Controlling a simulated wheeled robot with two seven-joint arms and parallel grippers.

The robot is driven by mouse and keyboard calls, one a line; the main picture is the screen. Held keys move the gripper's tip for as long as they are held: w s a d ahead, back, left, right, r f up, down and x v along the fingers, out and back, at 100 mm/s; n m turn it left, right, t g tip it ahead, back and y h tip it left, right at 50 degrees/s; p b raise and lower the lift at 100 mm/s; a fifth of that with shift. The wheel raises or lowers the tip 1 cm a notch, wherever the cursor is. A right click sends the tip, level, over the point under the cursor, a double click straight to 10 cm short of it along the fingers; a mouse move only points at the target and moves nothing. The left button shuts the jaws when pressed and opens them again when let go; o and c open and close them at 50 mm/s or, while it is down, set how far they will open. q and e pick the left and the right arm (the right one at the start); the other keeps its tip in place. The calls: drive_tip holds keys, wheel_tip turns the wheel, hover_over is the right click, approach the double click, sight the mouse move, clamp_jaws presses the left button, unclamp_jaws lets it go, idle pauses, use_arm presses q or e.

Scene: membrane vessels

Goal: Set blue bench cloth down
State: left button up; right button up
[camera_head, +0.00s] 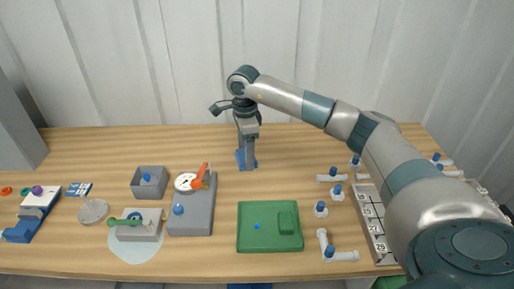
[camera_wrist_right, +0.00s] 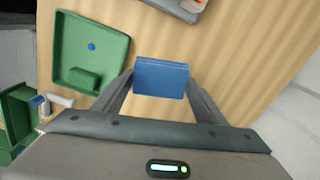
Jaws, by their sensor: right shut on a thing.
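The blue bench cloth (camera_head: 246,159) is a small folded blue block near the back middle of the wooden table. In the right wrist view the blue bench cloth (camera_wrist_right: 161,77) sits between the two fingertips. My right gripper (camera_head: 248,152) points down and is shut on it; its fingers also show in the right wrist view (camera_wrist_right: 160,88). The cloth is at or just above the table top; I cannot tell whether it touches. My left gripper is not in view.
A green tray (camera_head: 248,246) with a small blue piece lies in front. A grey box (camera_head: 135,190) and a grey gauge block (camera_head: 190,222) stand to the left. White pipe fittings (camera_head: 321,209) and a numbered rack (camera_head: 367,206) are right. Bare table surrounds the cloth.

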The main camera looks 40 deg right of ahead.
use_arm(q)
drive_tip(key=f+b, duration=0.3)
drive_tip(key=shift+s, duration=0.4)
use_arm(e)
drive_tip(key=s+a+n, duration=1.7)
drive_tip(key=s+n, duration=0.2)
drive_tip(key=n, duration=0.2)
drive_tip(key=shift+n, duration=0.4)
